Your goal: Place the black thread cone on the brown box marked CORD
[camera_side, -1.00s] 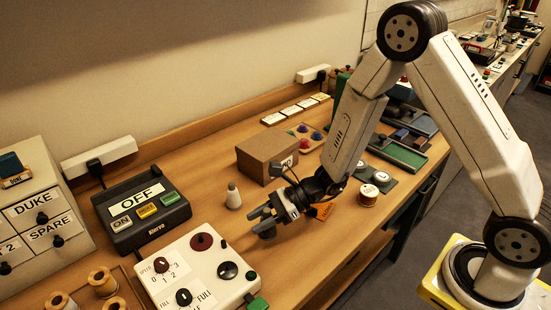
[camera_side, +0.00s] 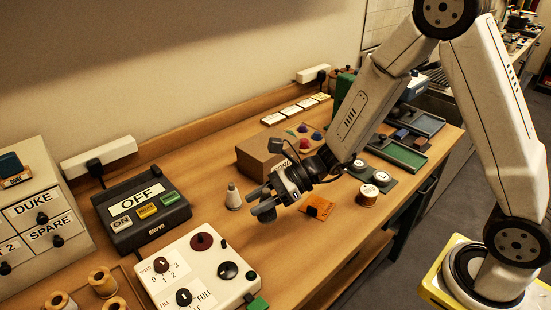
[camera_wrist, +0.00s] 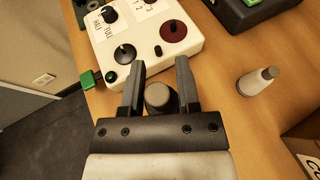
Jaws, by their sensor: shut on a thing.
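My gripper (camera_side: 262,202) is shut on the black thread cone, whose dark top (camera_wrist: 158,97) shows between the two fingers in the wrist view. In the side view the cone (camera_side: 266,213) is a small dark shape at the fingertips, mostly hidden by them, and looks to be above the table. The brown box (camera_side: 256,153) stands behind my gripper, with its near right part hidden by my wrist. Its corner and the start of a label, "CO", show at the lower right in the wrist view (camera_wrist: 303,150).
A pale grey cone (camera_side: 233,197) stands just left of my gripper, between it and the OFF unit (camera_side: 140,212). A white control panel (camera_side: 197,270) with knobs lies in front. An orange card (camera_side: 317,207) and a thread spool (camera_side: 368,195) are to the right.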

